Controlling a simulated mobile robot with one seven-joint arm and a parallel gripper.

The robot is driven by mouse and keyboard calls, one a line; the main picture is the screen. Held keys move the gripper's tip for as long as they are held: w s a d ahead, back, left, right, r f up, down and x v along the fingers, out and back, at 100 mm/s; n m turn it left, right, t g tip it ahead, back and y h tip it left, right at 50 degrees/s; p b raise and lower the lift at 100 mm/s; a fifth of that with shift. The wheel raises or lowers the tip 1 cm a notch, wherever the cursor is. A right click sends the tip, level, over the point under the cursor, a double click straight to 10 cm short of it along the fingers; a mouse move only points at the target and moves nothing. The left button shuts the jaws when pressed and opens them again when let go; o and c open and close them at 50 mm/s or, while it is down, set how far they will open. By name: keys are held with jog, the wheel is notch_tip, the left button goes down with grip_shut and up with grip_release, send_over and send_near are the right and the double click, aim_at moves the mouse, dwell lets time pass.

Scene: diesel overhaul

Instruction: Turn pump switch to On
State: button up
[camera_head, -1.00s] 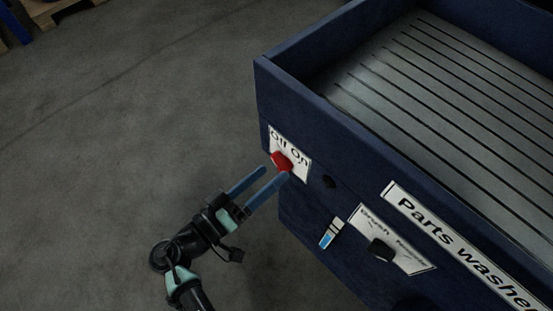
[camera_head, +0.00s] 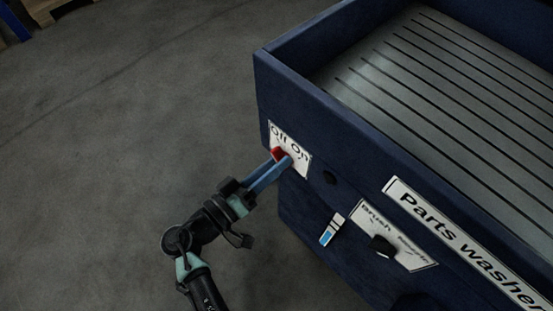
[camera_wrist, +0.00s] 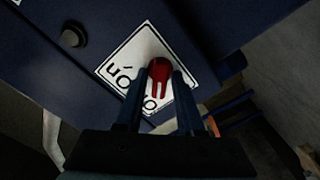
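The pump switch is a red knob (camera_head: 279,154) on a white plate marked "Off On" (camera_head: 301,163), on the front of the blue parts washer near its left corner. "Off" is at the left and "On" at the right. My gripper (camera_head: 284,161) is at the knob, its two blue fingers reaching it from the lower left. In the wrist view the knob (camera_wrist: 160,70) sits between the fingertips (camera_wrist: 159,80), with a finger on each side. The fingers look apart, with a slight gap at the left. Firm contact and the knob's exact pointing are unclear.
To the right on the washer (camera_head: 262,95) are a small black button (camera_head: 329,178), a blue-and-white gauge strip (camera_head: 331,230) and a black selector knob (camera_head: 381,246) on a plate partly reading "Brush". The floor (camera_head: 110,150) to the left is clear. A pallet (camera_head: 50,10) lies far back.

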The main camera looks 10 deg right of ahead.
jog(key=c, duration=0.5)
jog(key=m+b, duration=0.6)
jog(key=b, duration=0.3)
jog(key=m+b, duration=0.6)
jog(key=b, duration=0.4)
jog(key=m+b, duration=0.6)
jog(key=b, duration=0.3)
jog(key=shift+s+d+f+b, duration=0.1)
jog(key=shift+s+d+b, duration=0.1)
jog(key=shift+s+b, duration=0.1)
jog(key=o, duration=1.6)
jog(key=shift+b+v, duration=0.7)
jog(key=shift+v, duration=2.8)
